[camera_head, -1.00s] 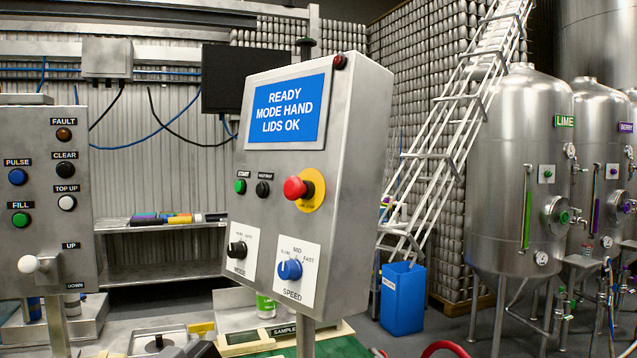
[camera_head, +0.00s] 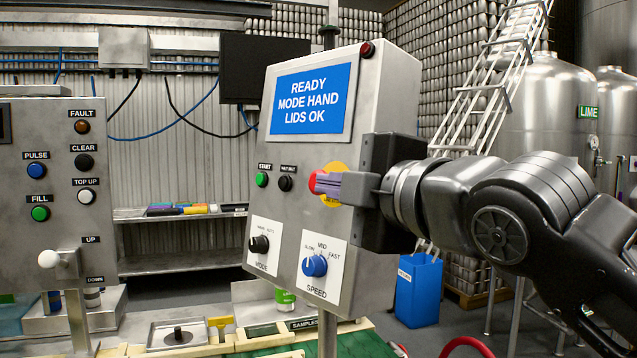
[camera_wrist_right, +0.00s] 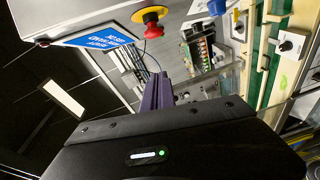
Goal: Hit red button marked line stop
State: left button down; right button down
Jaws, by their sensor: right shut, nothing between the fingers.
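The red mushroom button (camera_head: 314,182) sits on a yellow round plate (camera_head: 337,168) on the front of a grey metal control box (camera_head: 375,85). The plate's lettering is partly hidden and unreadable. My right gripper (camera_head: 328,186) comes in from the right, its purple-grey fingers shut and empty, overlapping the button in the head view. In the right wrist view the red button (camera_wrist_right: 155,31) shows beyond the closed fingertips (camera_wrist_right: 160,78), with a gap between them. The box's blue screen (camera_head: 308,98) reads READY, MODE HAND, LIDS OK. My left gripper is not in view.
The green START button (camera_head: 261,180) and a black button (camera_head: 286,183) are left of the red one. A black MODE knob (camera_head: 259,244) and blue SPEED knob (camera_head: 314,265) are below. Another button panel (camera_head: 55,220) stands at the left.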

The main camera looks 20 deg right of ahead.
aim_at(312, 180)
jog(key=shift+w+a, duration=0.1)
jog(key=shift+w, duration=0.05)
jog(key=w+p, duration=0.1)
jog(key=w, duration=0.2)
jog(key=w+p, duration=0.2)
jog(key=w, duration=0.2)
jog(key=w+p, duration=0.1)
jog(key=w, duration=0.3)
jog(key=shift+d+f+p, duration=0.2)
jog(key=shift+f+p, duration=0.1)
jog(key=shift+p, duration=0.1)
jog(key=shift+w+d+f, duration=0.15)
jog(key=shift+d+f, duration=0.1)
jog(key=shift+d, duration=0.1)
